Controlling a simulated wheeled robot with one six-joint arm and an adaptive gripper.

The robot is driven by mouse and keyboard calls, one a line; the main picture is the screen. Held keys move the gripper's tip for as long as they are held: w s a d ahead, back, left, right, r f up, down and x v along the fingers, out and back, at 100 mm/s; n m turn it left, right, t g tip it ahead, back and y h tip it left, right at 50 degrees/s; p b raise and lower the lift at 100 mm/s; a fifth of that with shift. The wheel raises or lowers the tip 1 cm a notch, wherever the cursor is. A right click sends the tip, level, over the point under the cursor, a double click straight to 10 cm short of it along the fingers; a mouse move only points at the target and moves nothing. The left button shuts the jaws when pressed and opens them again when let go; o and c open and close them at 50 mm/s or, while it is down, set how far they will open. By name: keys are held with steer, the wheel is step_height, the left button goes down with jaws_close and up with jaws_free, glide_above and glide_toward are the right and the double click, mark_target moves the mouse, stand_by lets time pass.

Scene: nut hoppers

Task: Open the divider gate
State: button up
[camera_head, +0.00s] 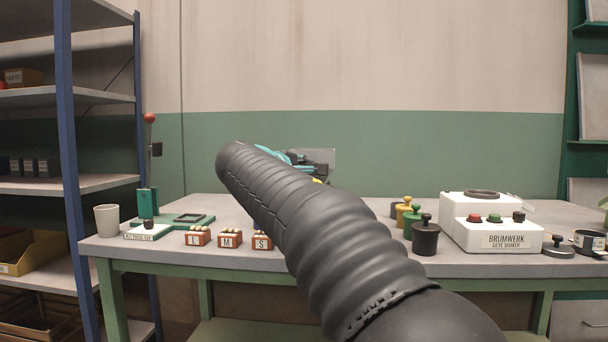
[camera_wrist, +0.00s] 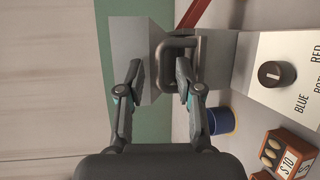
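A dark loop handle (camera_wrist: 199,62) shows in the wrist view, in front of a flat grey plate (camera_wrist: 125,40); I take these to be the divider gate's handle and plate. My gripper (camera_wrist: 160,72) is open, with its two fingers apart. The right finger overlaps the handle in the picture and the left finger lies in front of the plate; I cannot tell whether either touches. In the head view my gripper (camera_head: 300,160) is mostly hidden behind my dark arm. Part of a grey plate (camera_head: 320,157) shows beyond it.
A white panel (camera_wrist: 265,50) with a knob and BLUE and RED labels is beside the handle. A blue cup (camera_wrist: 223,121) stands close by. The workbench (camera_head: 180,246) carries red label boxes (camera_head: 230,239), coloured weights (camera_head: 425,240) and a white sieve shaker (camera_head: 470,225).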

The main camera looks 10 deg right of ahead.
steer(key=shift+w+d+f, duration=0.1)
steer(key=shift+w+d, duration=0.25)
jaws_close()
steer(key=s+b, duration=0.1)
steer(key=s, duration=0.1)
steer(key=s+a, duration=0.1)
steer(key=s, duration=0.1)
steer(key=shift+a+b, duration=0.15)
steer(key=shift+b, duration=0.2)
jaws_free()
steer(key=shift+w, duration=0.1)
